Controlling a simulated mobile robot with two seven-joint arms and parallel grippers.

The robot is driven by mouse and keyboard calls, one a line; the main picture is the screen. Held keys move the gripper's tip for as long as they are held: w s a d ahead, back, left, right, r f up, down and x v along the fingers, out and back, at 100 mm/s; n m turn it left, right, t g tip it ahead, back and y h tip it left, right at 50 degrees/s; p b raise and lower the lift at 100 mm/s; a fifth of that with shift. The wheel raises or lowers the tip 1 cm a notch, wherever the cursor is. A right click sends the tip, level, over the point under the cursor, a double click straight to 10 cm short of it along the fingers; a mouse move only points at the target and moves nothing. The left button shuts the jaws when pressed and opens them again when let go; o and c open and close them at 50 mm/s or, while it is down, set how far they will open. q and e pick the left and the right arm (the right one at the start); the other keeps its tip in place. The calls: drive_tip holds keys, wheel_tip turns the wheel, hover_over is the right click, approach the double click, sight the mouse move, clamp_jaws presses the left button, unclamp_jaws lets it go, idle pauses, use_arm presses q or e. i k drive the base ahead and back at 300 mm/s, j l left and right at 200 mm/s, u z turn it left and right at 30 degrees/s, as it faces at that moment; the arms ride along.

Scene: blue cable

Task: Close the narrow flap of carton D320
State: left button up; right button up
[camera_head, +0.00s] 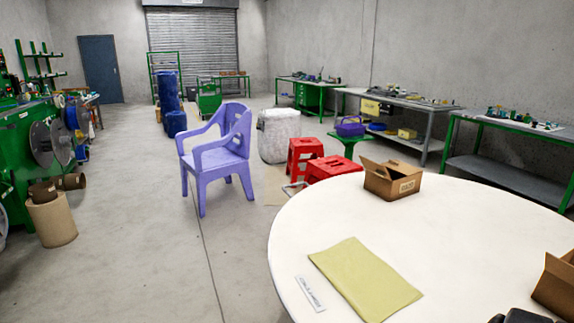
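A small brown cardboard carton (391,184) stands upright on the far side of the round white table. Its top is open, with flaps raised or spread outward. A pale label is on its front, but the print is too small to read for sure. A second open brown carton (555,287) is cut off by the right edge, and no label shows on it. I cannot tell from the print which one is D320. A dark shape (520,316) at the bottom edge near the second carton looks like part of my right gripper; its fingers are not visible. My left gripper is not in view.
The round white table (456,237) has a yellow-green sheet (365,281) and a small white label strip (310,294) on it. Red stools (331,168) and a purple chair (217,156) stand beyond it. The floor left of the table is clear.

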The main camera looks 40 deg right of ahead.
sight(381, 170)
drive_tip(key=i+z, duration=0.2)
drive_tip(key=i, duration=0.3)
drive_tip(key=i+z, duration=0.2)
drive_tip(key=i, duration=0.25)
drive_tip(key=i+j+z, duration=0.2)
drive_tip(key=i, duration=0.3)
drive_tip(key=i+z, duration=0.5)
drive_tip(key=i+j+z, duration=0.2)
drive_tip(key=i+z, duration=0.3)
drive_tip(key=i+j+z, duration=0.25)
drive_tip(key=z, duration=0.25)
drive_tip(key=j, duration=0.1)
